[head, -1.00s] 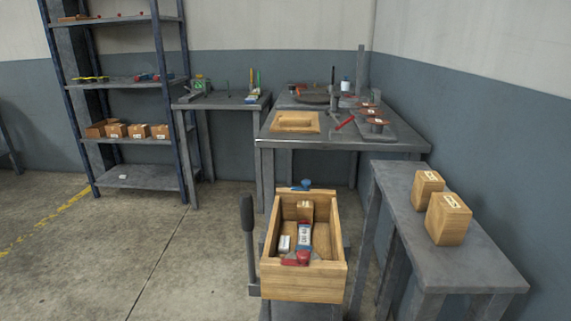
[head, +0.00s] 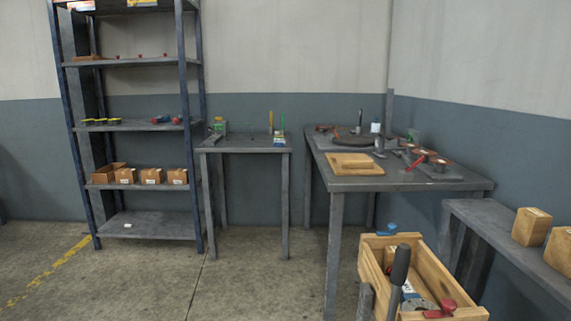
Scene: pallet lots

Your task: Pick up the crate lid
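A flat light-wood piece that looks like the crate lid (head: 352,160) lies on the near left part of the grey corner table (head: 405,181). Nothing rests on it. An open wooden crate (head: 372,262) stands low at the bottom right, in front of that table. It holds a small box, a tool with a red part and other items, partly hidden by a dark upright handle (head: 400,264). Neither of my grippers shows in the head view.
A tall shelf rack (head: 149,228) with small boxes stands at the left. A small table (head: 246,147) stands between it and the corner table. A bench (head: 492,223) with two wooden blocks runs along the right wall. The floor (head: 235,285) at left and centre is clear.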

